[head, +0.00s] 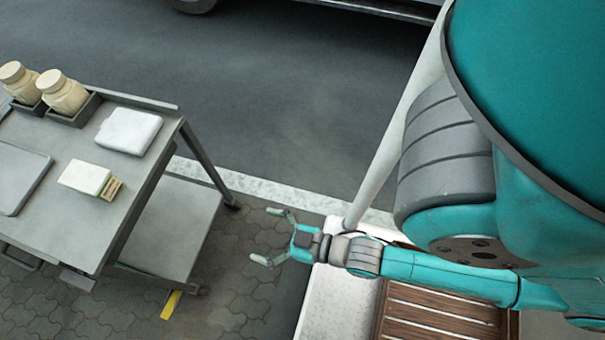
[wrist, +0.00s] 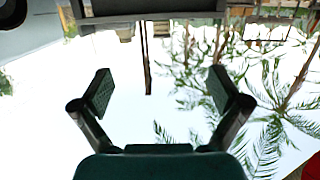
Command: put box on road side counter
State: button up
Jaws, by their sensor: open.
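My gripper (head: 267,237) is open and empty in the head view, held over the paving between a grey metal cart (head: 135,190) and a white-edged counter (head: 335,305). Its spread fingers also show in the wrist view (wrist: 160,88), with nothing between them but bright background. A small white box (head: 84,177) with a green and tan end lies flat on the cart top. A larger white, box-like container (head: 128,130) lies behind it. Both are left of my gripper and apart from it. I cannot tell which box or which counter the task names.
Two cream jars (head: 64,93) stand in dark holders at the cart's back left. A grey tray (head: 20,177) lies at its left. The cart has a lower shelf (head: 175,230). A wooden slatted surface (head: 440,315) is beside the white edge. A pale pole (head: 395,130) rises behind my gripper.

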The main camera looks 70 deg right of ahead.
jog(key=shift+o, duration=0.2)
jog(key=s+r+g, duration=0.1)
jog(key=s+r, duration=0.5)
jog(key=s, duration=0.4)
jog(key=shift+s+d, duration=0.15)
jog(key=shift+s, duration=0.1)
jog(key=shift+f, duration=0.1)
